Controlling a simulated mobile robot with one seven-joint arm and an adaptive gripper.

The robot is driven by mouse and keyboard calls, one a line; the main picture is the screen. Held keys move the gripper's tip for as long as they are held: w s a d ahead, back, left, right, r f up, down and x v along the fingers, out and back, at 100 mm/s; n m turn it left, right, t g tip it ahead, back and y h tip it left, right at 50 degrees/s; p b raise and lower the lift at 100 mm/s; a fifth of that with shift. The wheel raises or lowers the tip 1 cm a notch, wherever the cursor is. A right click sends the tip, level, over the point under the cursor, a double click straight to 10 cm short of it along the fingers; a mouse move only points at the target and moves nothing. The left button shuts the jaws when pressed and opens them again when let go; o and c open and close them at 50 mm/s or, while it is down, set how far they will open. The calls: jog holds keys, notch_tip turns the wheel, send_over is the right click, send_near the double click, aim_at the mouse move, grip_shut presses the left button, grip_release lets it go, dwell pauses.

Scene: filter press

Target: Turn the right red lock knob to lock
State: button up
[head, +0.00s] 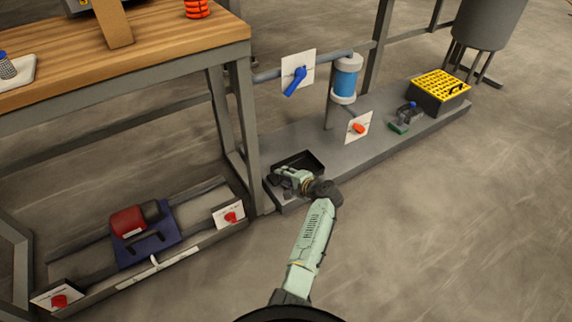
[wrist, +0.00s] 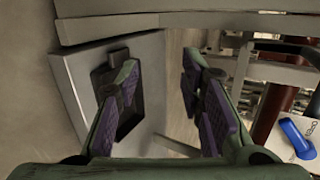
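The right red lock knob (head: 231,217) sits on a white label plate (head: 222,213) at the right end of a low frame under the workbench. A second red knob (head: 59,300) sits on a plate at the frame's left end. My gripper (head: 280,175) is above and right of the right knob in the head view, over a black tray, and apart from the knob. In the wrist view my gripper (wrist: 160,85) has its purple-padded fingers spread with nothing seen between them. Neither red knob can be made out in the wrist view.
A red and blue unit (head: 145,230) sits in the low frame between the knobs. A bench leg (head: 247,135) stands near my gripper. The black tray (head: 315,160) lies on a grey plinth. A blue valve handle (head: 295,81) and an orange-red knob (head: 359,128) are further right. The front floor is clear.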

jog(key=shift+w+d+r+n+h, duration=0.15)
jog(key=shift+w+r+n, duration=0.15)
jog(key=shift+r, duration=0.3)
jog(key=shift+w+d+r+n+h, duration=0.15)
jog(key=shift+w+r+n, duration=0.15)
jog(key=shift+r, duration=0.3)
